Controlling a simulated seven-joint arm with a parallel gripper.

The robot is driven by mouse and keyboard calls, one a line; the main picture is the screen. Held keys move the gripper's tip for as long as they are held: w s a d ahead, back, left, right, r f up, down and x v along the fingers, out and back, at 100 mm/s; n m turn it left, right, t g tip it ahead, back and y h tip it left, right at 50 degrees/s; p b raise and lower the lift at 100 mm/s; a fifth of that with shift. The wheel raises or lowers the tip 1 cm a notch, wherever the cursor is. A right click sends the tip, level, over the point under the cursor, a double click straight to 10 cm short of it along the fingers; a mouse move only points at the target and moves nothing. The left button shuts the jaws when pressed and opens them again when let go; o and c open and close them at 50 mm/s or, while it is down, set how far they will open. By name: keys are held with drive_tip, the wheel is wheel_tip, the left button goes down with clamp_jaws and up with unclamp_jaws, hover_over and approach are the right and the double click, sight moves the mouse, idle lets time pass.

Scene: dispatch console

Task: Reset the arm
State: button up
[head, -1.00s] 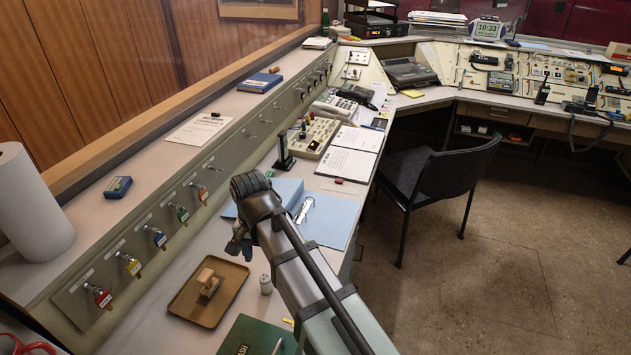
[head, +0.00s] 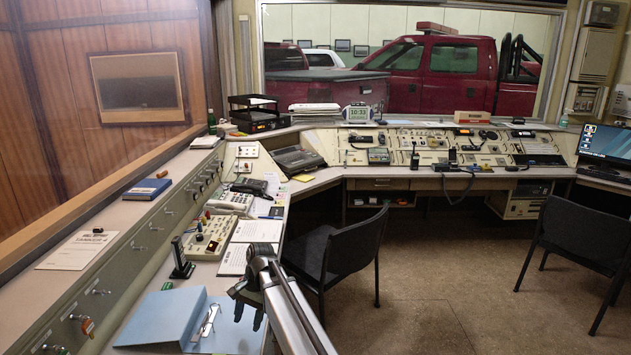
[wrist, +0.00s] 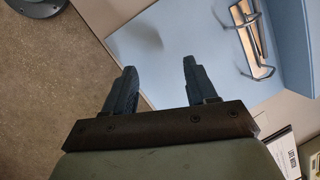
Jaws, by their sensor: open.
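My gripper (head: 250,310) is in the lower middle of the head view, at the desk's front edge by the right side of the open blue binder (head: 158,318). Its two dark fingers point down, apart and with nothing between them; the gripper also shows in the wrist view (wrist: 159,72). In that view the binder (wrist: 160,45) lies beyond and below the fingers, with its metal ring clip at the upper right. My arm comes in from the lower right of the head view.
A black chair (head: 340,250) stands close to the right of my arm. White papers (head: 245,245), a beige control panel (head: 207,238) and a black upright stand (head: 181,262) are on the desk behind the binder. Open floor (head: 440,280) lies to the right.

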drive_tip(key=w+d+f+m+y, duration=0.25)
drive_tip(key=w+d+f, duration=0.35)
drive_tip(key=w+d, duration=0.5)
drive_tip(key=s+d+f+g+h, duration=0.1)
drive_tip(key=s+d+f, duration=0.45)
drive_tip(key=f, duration=0.25)
drive_tip(key=s+d+f+h, duration=0.1)
drive_tip(key=s+d+f, duration=0.3)
drive_tip(key=s+f, duration=0.35)
drive_tip(key=s+d+f+n+h, duration=0.1)
drive_tip(key=s+d+f, duration=0.2)
drive_tip(key=s+f, duration=0.3)
drive_tip(key=s+d+f+n+g, duration=0.1)
drive_tip(key=s+d+f, duration=0.2)
drive_tip(key=s, duration=0.4)
drive_tip(key=s+d+f+n+h, duration=0.1)
drive_tip(key=s+d+f, duration=0.2)
drive_tip(key=s+f, duration=0.3)
drive_tip(key=s+d+f+n+g, duration=0.1)
drive_tip(key=s+d, duration=0.2)
drive_tip(key=s, duration=0.9)
drive_tip(key=s+d+f+n+g, duration=0.1)
drive_tip(key=s+d, duration=0.3)
drive_tip(key=s, duration=0.9)
drive_tip(key=shift+s+f+n+h, duration=0.3)
drive_tip(key=shift+n+h, duration=0.15)
drive_tip(key=shift+n, duration=0.3)
